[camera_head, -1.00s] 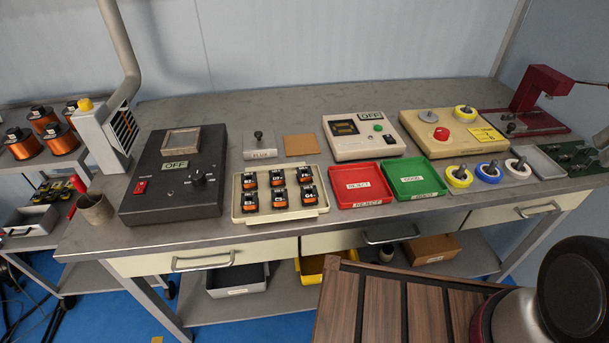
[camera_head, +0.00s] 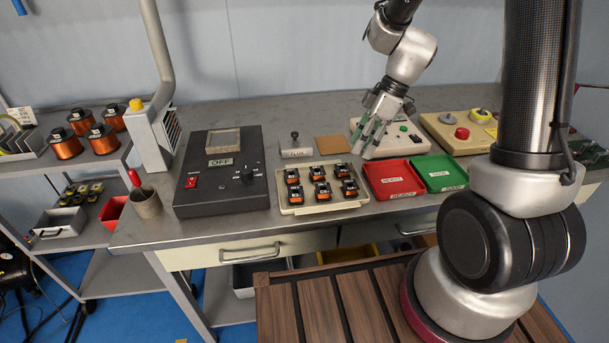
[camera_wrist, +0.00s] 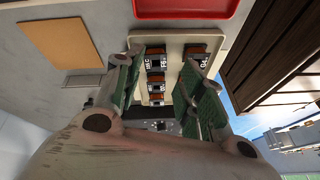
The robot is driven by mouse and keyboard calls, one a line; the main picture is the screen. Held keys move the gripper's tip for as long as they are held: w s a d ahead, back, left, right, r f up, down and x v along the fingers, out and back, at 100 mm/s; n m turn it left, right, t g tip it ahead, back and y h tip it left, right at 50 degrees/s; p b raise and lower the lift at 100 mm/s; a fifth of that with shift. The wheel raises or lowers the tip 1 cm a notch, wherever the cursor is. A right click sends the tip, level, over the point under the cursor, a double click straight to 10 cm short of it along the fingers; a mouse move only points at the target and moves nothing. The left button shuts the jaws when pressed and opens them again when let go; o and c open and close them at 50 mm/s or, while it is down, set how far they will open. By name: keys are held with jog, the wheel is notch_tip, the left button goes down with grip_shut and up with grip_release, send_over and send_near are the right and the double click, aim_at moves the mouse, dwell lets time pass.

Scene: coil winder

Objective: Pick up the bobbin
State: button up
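Several small bobbins (camera_head: 319,191) with black tops and orange windings sit in a cream tray (camera_head: 325,208) on the bench. I cannot tell which one the task means. My gripper (camera_head: 367,150) is above the bench, to the right of and behind the tray, in front of the cream instrument box. In the wrist view my gripper (camera_wrist: 163,62) has its two green-padded fingers apart with nothing between them. Several bobbins (camera_wrist: 155,62) and the tray (camera_wrist: 172,42) show beyond the fingers, some partly hidden by them.
A red tray (camera_head: 394,180) and a green tray (camera_head: 439,173) stand right of the bobbins. A black meter box (camera_head: 222,172) is to the left. The cream instrument box (camera_head: 415,145) is behind. Large copper spools (camera_head: 67,144) stand on the left shelf.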

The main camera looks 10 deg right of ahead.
aim_at(345, 164)
jog(key=a+f+n, duration=0.1)
jog(key=f, duration=0.1)
jog(key=a+f+n, duration=0.1)
jog(key=f, duration=0.1)
jog(key=a+f+n, duration=0.2)
jog(key=f, duration=0.1)
jog(key=shift+w+a, duration=0.1)
jog(key=shift+w, duration=0.05)
jog(key=shift+r, duration=0.1)
jog(key=c, duration=0.7)
jog(key=shift+o, duration=0.2)
notch_tip(345, 164, up, 10)
